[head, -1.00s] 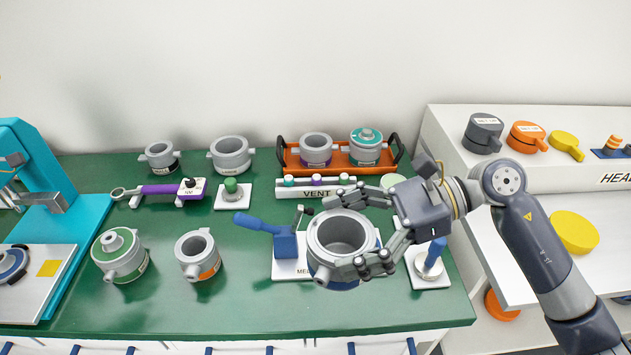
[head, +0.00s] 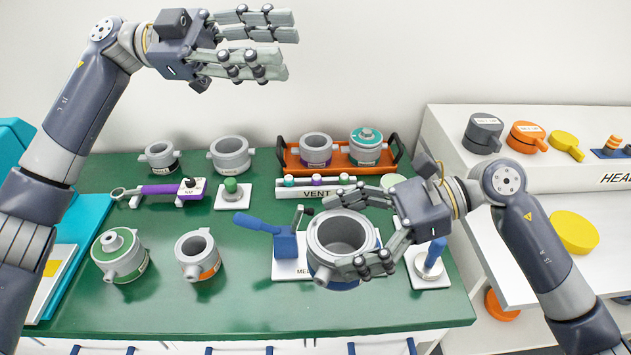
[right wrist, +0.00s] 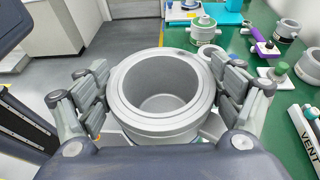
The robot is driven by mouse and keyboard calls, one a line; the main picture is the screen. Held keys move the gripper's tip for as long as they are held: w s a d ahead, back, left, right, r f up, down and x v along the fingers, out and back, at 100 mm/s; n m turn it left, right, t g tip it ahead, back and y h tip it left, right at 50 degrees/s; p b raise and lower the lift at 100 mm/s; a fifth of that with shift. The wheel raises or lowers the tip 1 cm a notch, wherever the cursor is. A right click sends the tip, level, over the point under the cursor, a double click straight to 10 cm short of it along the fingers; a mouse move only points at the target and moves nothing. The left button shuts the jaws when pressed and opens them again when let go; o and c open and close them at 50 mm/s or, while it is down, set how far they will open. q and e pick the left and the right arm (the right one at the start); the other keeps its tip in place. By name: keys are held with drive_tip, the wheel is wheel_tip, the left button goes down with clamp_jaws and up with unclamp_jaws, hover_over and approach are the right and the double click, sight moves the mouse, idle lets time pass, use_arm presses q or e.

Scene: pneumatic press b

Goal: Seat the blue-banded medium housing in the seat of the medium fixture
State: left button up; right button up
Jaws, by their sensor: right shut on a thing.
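The blue-banded medium housing (head: 322,256) is a grey open cup with a blue band low down. My right gripper (head: 345,232) is shut on it, with fingers on both sides of its wall. The housing also shows upright between the fingers in the right wrist view (right wrist: 160,127). The medium fixture (head: 286,268) is a white plate with a blue clamp and lever, partly labelled "ME". The housing covers the plate's right part and hides the seat; I cannot tell whether it touches it. My left gripper (head: 288,48) is open and empty, raised high before the wall.
An orange tray (head: 290,160) with two housings stands behind. A green-banded housing (head: 118,258) and an orange-banded housing (head: 198,256) stand to the left. A white plate with a blue-handled post (head: 432,262) is close right. The green table's front is clear.

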use_arm(q)
drive_tip(key=s+d+f+m+y, duration=0.4)
drive_tip(key=s+d+y, duration=0.2)
drive_tip(key=s+d, duration=0.1)
use_arm(e)
drive_tip(key=shift+r, duration=0.1)
drive_tip(key=shift+d, duration=0.1)
use_arm(q)
drive_tip(key=m+t+y, duration=0.3)
drive_tip(key=t+y, duration=0.3)
drive_tip(key=y, duration=0.6)
approach(316, 236)
drive_tip(key=shift+a, duration=0.2)
drive_tip(key=shift+f, duration=0.35)
wheel_tip(316, 236, down, 11)
drive_tip(key=shift+f, duration=0.1)
